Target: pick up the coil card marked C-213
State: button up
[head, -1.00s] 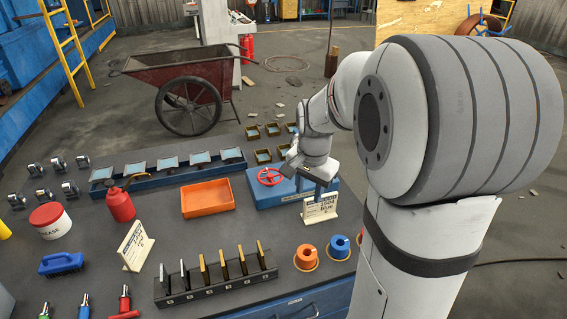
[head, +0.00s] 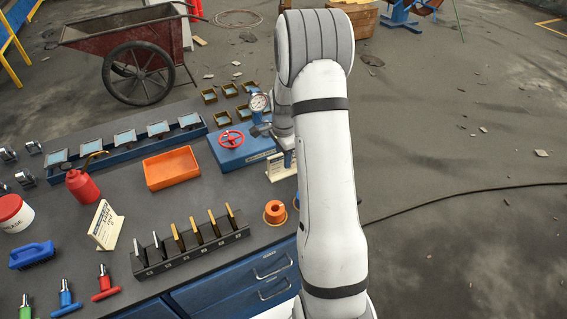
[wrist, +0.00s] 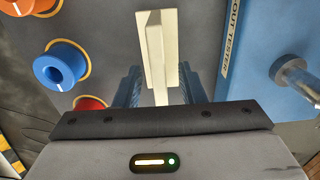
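A cream card on a stand (head: 276,168) is upright by the right front corner of the blue tester base; my arm hides its right part. In the wrist view the card (wrist: 155,45) is seen nearly edge-on from above. My gripper (wrist: 160,92) is open, with one blue finger on each side of the card's near end and a gap to each. In the head view my gripper (head: 288,158) is mostly hidden by my arm. A second cream card (head: 105,226) stands at the left, behind the slotted rack. I cannot read C-213 on either card.
The blue tester base (head: 235,152) with a red handwheel (head: 231,140) is close beside the card. An orange tray (head: 172,168) and slotted rack (head: 195,250) lie left.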

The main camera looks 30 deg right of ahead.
jog(key=shift+f, duration=1.25)
jog(key=shift+c, duration=0.6)
grip_shut()
